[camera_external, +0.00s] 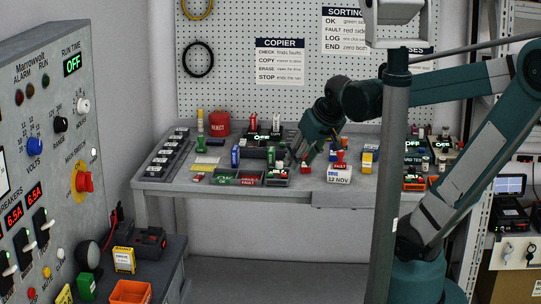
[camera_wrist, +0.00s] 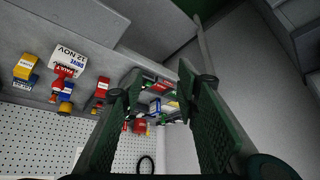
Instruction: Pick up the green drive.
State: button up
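Another green block (camera_external: 87,286) is at the lower left, next to a yellow block labelled DRIVE (camera_external: 124,259). I cannot tell for sure which is the green drive. My gripper (camera_external: 303,157) hangs over the middle of the bench, tilted down, right of the small trays. In the wrist view its two fingers (camera_wrist: 160,90) are wide apart with nothing held. Beyond them are small red, white and green items (camera_wrist: 160,104), too small to name.
The sorting trays (camera_external: 249,178) sit at the bench's front edge. A red REJECT bin (camera_external: 219,123) and a row of black slots (camera_external: 166,156) are further left. A 12 NOV block (camera_external: 339,174) with a red stamp is close right of my gripper. An orange bin (camera_external: 130,292) is lower left.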

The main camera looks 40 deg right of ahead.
jog(key=w+d+r+m+g+p, duration=0.1)
jog(key=w+d+r+m+p, duration=0.2)
jog(key=w, duration=0.7)
jog(key=m+g+h+p, duration=0.2)
jog(key=m+p, duration=0.2)
jog(key=p, duration=0.7)
send_over(271, 157)
jog(key=s, duration=0.1)
jog(key=f, duration=0.8)
jog(key=shift+a, duration=0.3)
jog(key=shift+w+d+f+m+h+p, duration=0.3)
jog(key=shift+w+d+f, duration=0.1)
jog(key=shift+f, duration=0.2)
jog(key=shift+f, duration=0.15)
jog(key=shift+x, duration=1.15)
jog(key=shift+f, duration=0.1)
jog(key=shift+b+x, duration=0.35)
jog(key=shift+x, duration=2.15)
